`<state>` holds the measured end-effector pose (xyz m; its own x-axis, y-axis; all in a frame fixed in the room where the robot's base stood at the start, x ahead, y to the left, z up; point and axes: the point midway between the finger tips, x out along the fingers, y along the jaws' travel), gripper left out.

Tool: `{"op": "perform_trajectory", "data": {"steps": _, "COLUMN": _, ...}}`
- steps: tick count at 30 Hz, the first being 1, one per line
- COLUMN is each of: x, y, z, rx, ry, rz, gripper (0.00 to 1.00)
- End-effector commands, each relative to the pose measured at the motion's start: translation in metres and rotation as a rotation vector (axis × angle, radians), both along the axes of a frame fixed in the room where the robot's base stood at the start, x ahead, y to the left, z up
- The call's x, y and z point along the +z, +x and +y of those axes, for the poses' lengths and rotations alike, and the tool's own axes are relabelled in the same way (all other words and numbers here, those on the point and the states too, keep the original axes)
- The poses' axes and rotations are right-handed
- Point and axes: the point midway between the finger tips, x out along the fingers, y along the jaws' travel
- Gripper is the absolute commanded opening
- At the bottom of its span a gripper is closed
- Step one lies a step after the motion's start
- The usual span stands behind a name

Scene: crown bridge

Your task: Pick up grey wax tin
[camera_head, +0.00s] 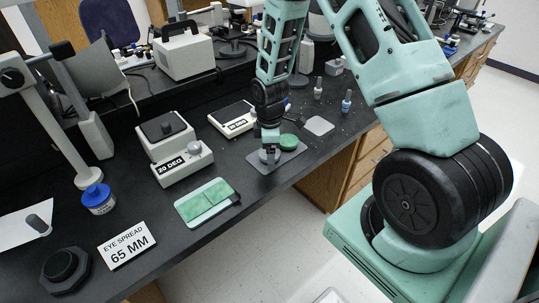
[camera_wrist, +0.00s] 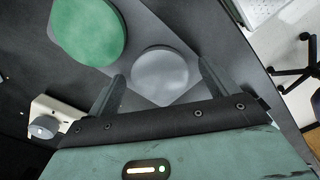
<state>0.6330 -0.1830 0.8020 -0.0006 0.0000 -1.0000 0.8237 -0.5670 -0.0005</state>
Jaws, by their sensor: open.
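The grey wax tin (camera_wrist: 160,75) is a round, flat-topped grey disc. In the wrist view it lies between the two spread fingers of my gripper (camera_wrist: 160,88), with a gap visible on each side. In the head view my gripper (camera_head: 270,150) points down over the tin (camera_head: 266,157), which is partly hidden by the fingers. A green round tin (camera_head: 289,142) stands just right of it. It also shows at the upper left of the wrist view (camera_wrist: 88,30). Both tins are on a grey mat (camera_head: 289,157).
A device marked 20 DEG (camera_head: 178,160) and a green-topped tray (camera_head: 207,202) are left of my gripper. A flat scale-like device (camera_head: 232,118) is behind. Small bottles (camera_head: 347,102) stand to the right. The bench front edge is close to the mat.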

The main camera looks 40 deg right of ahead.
Motion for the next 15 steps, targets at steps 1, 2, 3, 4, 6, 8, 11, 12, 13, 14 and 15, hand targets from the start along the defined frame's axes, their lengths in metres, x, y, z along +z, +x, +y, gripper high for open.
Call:
{"op": "perform_trajectory", "data": {"steps": 1, "x": -0.0010, "y": 0.0002, "z": 0.0000, "rx": 0.000, "ry": -0.001, "rz": -0.001, "gripper": 0.86}}
{"op": "perform_trajectory", "data": {"steps": 2, "x": -0.0012, "y": 0.0003, "z": -0.0001, "rx": 0.000, "ry": -0.001, "rz": -0.001, "gripper": 0.86}}
{"op": "perform_trajectory", "data": {"steps": 3, "x": -0.0011, "y": 0.0003, "z": -0.0001, "rx": 0.000, "ry": -0.001, "rz": -0.001, "gripper": 0.86}}
{"op": "perform_trajectory", "data": {"steps": 4, "x": -0.0010, "y": 0.0004, "z": 0.0000, "rx": 0.000, "ry": 0.000, "rz": -0.001, "gripper": 0.86}}
{"op": "perform_trajectory", "data": {"steps": 6, "x": -0.0010, "y": 0.0003, "z": 0.0001, "rx": 0.000, "ry": -0.001, "rz": -0.001, "gripper": 0.86}}
{"op": "perform_trajectory", "data": {"steps": 8, "x": -0.0009, "y": 0.0003, "z": 0.0001, "rx": 0.000, "ry": -0.001, "rz": -0.001, "gripper": 0.72}}
{"op": "perform_trajectory", "data": {"steps": 11, "x": -0.0008, "y": 0.0002, "z": 0.0001, "rx": 0.000, "ry": -0.001, "rz": -0.001, "gripper": 0.44}}
{"op": "perform_trajectory", "data": {"steps": 12, "x": -0.0008, "y": 0.0002, "z": 0.0001, "rx": 0.000, "ry": -0.001, "rz": -0.001, "gripper": 0.35}}
{"op": "perform_trajectory", "data": {"steps": 13, "x": -0.0008, "y": 0.0003, "z": 0.0001, "rx": 0.000, "ry": -0.001, "rz": -0.001, "gripper": 0.35}}
{"op": "perform_trajectory", "data": {"steps": 14, "x": -0.0006, "y": 0.0003, "z": 0.0001, "rx": 0.000, "ry": -0.001, "rz": -0.001, "gripper": 0.35}}
{"op": "perform_trajectory", "data": {"steps": 15, "x": -0.0006, "y": 0.0003, "z": 0.0001, "rx": 0.000, "ry": -0.001, "rz": -0.001, "gripper": 0.35}}
